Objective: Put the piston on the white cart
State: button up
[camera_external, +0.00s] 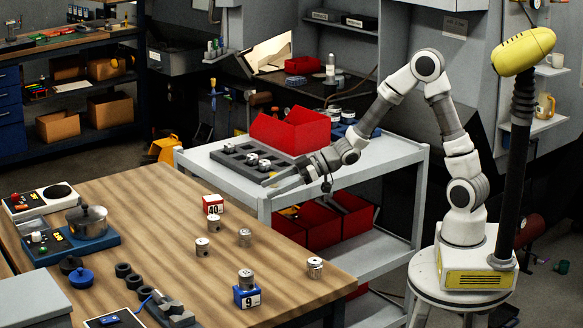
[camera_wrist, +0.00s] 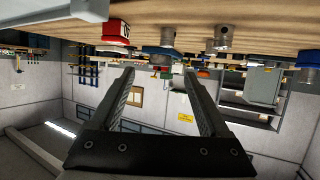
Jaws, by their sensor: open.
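Which one the task means cannot be told. The white cart (camera_external: 390,158) stands behind the table; its top holds a grey slotted tray (camera_external: 228,160) with a few small metal parts. My gripper (camera_external: 268,187) is open and empty at the cart's front edge. In the wrist view its two fingers (camera_wrist: 158,72) are apart with nothing between them.
A red bin (camera_external: 290,131) stands on the cart top, with more red bins on its lower shelf. A red block marked 40 (camera_external: 213,204) stands near the table's back edge. A pot (camera_external: 87,218), black rings and fixtures fill the table's left side.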

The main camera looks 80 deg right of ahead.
aim_at(214, 217)
jog(key=w+d+r+m+g+h+p, duration=0.1)
jog(key=w+d+r+g+h+p, duration=0.15)
jog(key=w, duration=0.45)
jog(key=w+a+r+m+g+h+p, duration=0.25)
jog(key=a+r+g+p, duration=0.4)
jog(key=a, duration=0.35)
jog(key=shift+t+y, duration=0.4)
jog(key=x, duration=1.2)
jog(key=shift+d+f, duration=0.1)
jog(key=shift+f, duration=0.05)
jog(key=shift+x, duration=2.6)
jog(key=shift+s+d+f, duration=0.1)
jog(key=shift+s+d, duration=0.05)
grip_shut()
